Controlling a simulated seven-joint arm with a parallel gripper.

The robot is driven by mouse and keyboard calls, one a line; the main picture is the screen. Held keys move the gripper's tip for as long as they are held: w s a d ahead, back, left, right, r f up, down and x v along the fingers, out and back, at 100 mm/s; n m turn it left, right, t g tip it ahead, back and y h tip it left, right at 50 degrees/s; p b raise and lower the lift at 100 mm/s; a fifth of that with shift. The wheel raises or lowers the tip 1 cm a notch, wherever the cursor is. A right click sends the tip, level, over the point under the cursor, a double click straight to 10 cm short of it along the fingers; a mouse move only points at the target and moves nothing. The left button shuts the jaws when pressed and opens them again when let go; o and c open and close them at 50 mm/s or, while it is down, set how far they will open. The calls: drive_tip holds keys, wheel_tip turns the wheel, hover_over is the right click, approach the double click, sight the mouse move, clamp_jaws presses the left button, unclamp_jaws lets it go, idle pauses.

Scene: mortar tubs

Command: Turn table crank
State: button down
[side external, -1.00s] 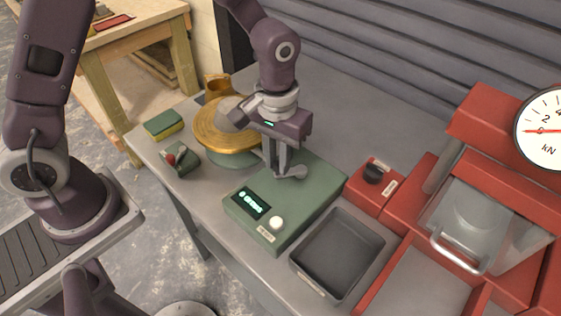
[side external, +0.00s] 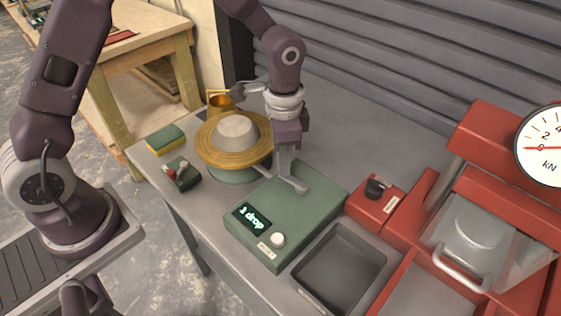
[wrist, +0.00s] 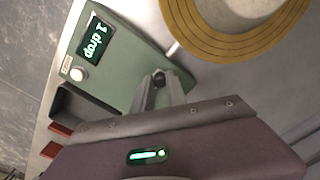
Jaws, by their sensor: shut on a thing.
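The flow table has a round brass top (side external: 205,150) with a pale grey mortar cone (side external: 237,131) standing on it; both show at the top right of the wrist view. Its green box (side external: 318,205) has a lit display (side external: 252,217) reading "1 drop", which the wrist view (wrist: 96,38) shows too. The grey crank (side external: 299,187) lies over the box top, mostly hidden by my fingers. My gripper (side external: 285,172) points down and is shut on the crank's handle. In the wrist view its fingertips (wrist: 158,80) meet above the box's edge.
A dark empty tray (side external: 340,258) sits right of the green box. A red press (side external: 500,130) and a red switch box (side external: 376,203) stand further right.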

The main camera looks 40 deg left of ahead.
drive_tip(key=shift+w+m, duration=0.5)
drive_tip(key=shift+m, duration=0.6)
drive_tip(key=c, duration=1.3)
unclamp_jaws()
drive_tip(key=shift+r, duration=0.1)
wheel_tip(320, 180, up, 7)
drive_tip(key=shift+f, duration=0.1)
